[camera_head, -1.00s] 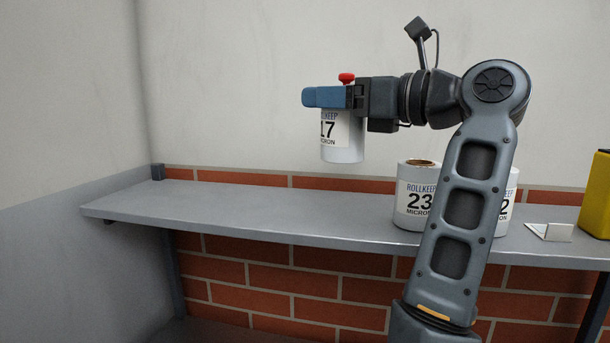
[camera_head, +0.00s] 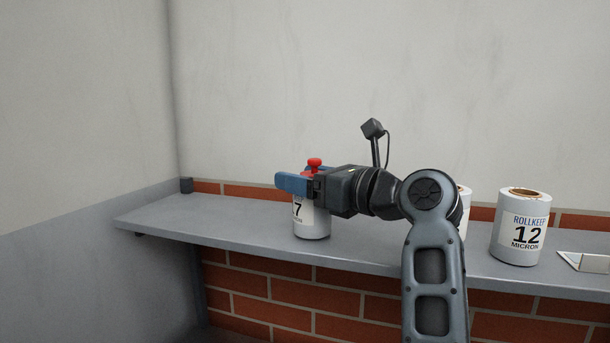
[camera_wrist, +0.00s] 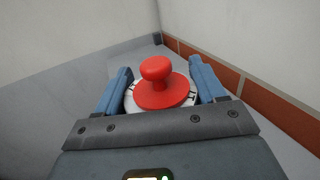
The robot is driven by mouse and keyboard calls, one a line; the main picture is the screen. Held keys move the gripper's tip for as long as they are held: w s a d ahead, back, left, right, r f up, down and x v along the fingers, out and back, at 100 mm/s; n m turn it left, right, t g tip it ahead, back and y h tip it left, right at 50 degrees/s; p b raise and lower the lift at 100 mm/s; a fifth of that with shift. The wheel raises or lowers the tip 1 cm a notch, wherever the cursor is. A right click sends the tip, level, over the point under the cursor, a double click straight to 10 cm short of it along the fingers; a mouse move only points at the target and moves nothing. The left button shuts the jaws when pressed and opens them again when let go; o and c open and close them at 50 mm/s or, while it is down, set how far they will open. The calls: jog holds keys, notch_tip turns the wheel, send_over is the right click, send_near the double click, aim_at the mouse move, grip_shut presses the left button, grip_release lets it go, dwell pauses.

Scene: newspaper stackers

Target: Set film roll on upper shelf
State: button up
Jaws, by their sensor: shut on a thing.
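The film roll (camera_head: 312,223) is a white cylinder with a label ending in "7" and a red knobbed cap on top. My gripper (camera_head: 294,184) is shut on its upper part from the right. The roll is upright, and its lower end appears at the surface of the grey shelf (camera_head: 215,220); whether it touches cannot be told for sure. In the wrist view the red cap (camera_wrist: 160,84) sits between the two blue fingers (camera_wrist: 162,88), with the white roll top partly hidden beneath it.
A "12 MICRON" roll (camera_head: 521,230) stands on the shelf to the right. Another white roll (camera_head: 464,209) is mostly hidden behind my arm. A folded white card (camera_head: 585,262) lies at the far right. The shelf's left part is bare, with a brick wall (camera_head: 280,290) below.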

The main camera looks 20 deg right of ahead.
jog(key=o, duration=1.2)
jog(key=shift+f, duration=0.1)
jog(key=shift+s+d, duration=0.1)
jog(key=b+v, duration=0.1)
jog(key=v, duration=0.6)
jog(key=shift+s+b, duration=0.15)
jog(key=shift+b, duration=0.15)
